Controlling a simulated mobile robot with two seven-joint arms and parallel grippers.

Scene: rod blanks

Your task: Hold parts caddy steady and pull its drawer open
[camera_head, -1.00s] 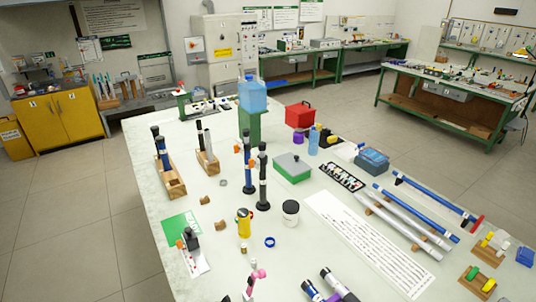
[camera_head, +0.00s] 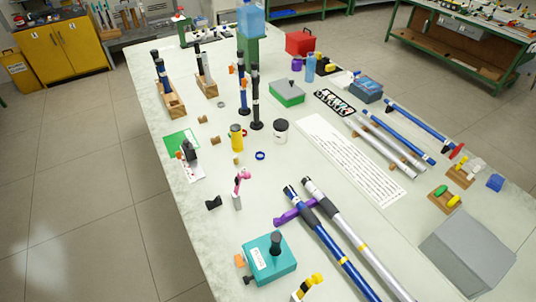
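No object here is plainly marked as the parts caddy. A teal box (camera_head: 269,262) near the front of the table has a black upright knob (camera_head: 276,243) on top and a white label. Small orange and dark pieces show at its left side; I cannot tell whether one is a drawer pull. No open drawer is visible. Other box-like things are a red box with a handle (camera_head: 300,43), a green box with a grey lid (camera_head: 287,93) and a blue box (camera_head: 366,89). Neither of my grippers is in view.
A blue rod (camera_head: 325,238) and a grey rod (camera_head: 352,243) lie on a purple rest (camera_head: 293,213), right of the teal box. A large grey box (camera_head: 468,250) stands at the right edge. Pink and black small items stand behind. The table's left front is clear.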

